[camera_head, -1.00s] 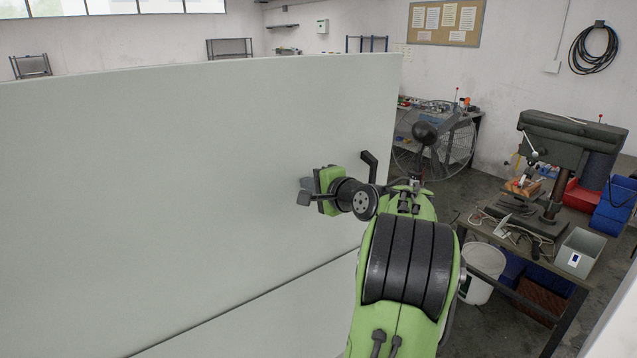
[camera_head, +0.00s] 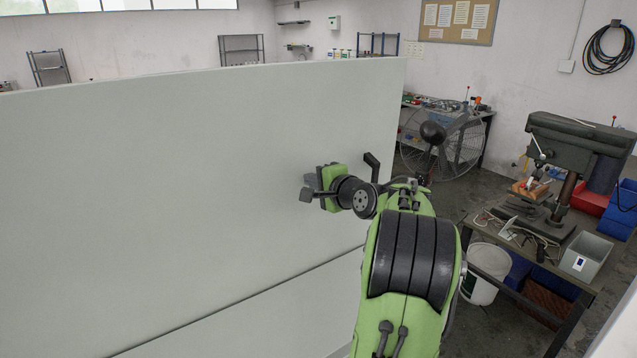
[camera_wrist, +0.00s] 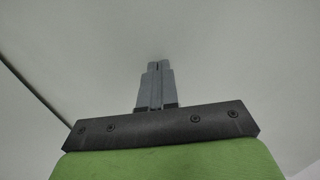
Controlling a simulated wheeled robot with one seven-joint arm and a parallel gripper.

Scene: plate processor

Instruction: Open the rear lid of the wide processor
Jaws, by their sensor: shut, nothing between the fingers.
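A large pale grey panel (camera_head: 190,170) of the wide processor fills the left half of the head view. A dark seam parts it from a lower panel (camera_head: 270,315); the seam also shows at the left of the wrist view. I cannot tell which panel is the rear lid, and no handle shows. In the wrist view my gripper's fingers (camera_wrist: 158,65) are together and empty, pointing at the pale surface (camera_wrist: 230,60). Whether the tips touch it is unclear.
To the right, a drill press (camera_head: 570,150) stands on a workbench (camera_head: 510,285) with a grey bin (camera_head: 586,258). A white bucket (camera_head: 483,275) is below. A round fan (camera_head: 450,145) stands behind. Some bare floor shows between panel and bench.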

